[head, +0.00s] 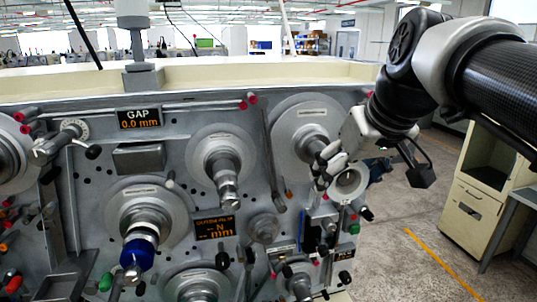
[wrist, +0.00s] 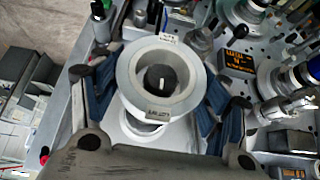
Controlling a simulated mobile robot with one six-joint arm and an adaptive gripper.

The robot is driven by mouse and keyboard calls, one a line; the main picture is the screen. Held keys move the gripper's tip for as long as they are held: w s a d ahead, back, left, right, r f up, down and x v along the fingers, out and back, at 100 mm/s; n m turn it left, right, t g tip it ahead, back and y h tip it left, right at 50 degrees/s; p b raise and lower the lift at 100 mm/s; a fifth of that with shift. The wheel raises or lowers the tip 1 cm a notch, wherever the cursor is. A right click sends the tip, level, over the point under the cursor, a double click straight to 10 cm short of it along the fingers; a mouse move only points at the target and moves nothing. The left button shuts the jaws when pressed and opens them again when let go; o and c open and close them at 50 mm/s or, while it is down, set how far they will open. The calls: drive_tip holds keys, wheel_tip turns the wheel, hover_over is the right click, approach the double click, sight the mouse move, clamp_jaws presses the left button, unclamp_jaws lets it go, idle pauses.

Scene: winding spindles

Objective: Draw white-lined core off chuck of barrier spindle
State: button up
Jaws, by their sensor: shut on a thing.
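The core (head: 350,186) is a pale grey ring with a light inner wall, at the right edge of the machine panel in the head view. In the wrist view the core (wrist: 193,84) is large, with small labels on its rim. A black round part with a white mark shows inside its bore; I cannot tell whether this is the chuck's end. My gripper (head: 331,166) is shut on the core, with blue-padded fingers at both sides in the wrist view (wrist: 158,100). The upper right spindle (head: 294,118) has a grey disc; my gripper partly hides its shaft.
Other spindles stand on the panel to the left, one with a blue collar (head: 140,252). Small knobs and a black-and-blue unit (head: 312,236) sit below my gripper. A beige cabinet (head: 484,190) stands at the right. Floor (head: 410,250) is open between them.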

sight(359, 188)
drive_tip(key=shift+s+d+b, duration=0.25)
drive_tip(key=shift+s+b, duration=0.1)
drive_tip(key=shift+s, duration=0.8)
drive_tip(key=shift+s+d+b, duration=0.2)
drive_tip(key=shift+s+b, duration=0.15)
drive_tip(key=shift+s, duration=0.8)
drive_tip(key=o, duration=0.4)
drive_tip(key=c, duration=0.9)
drive_tip(key=shift+o, duration=0.2)
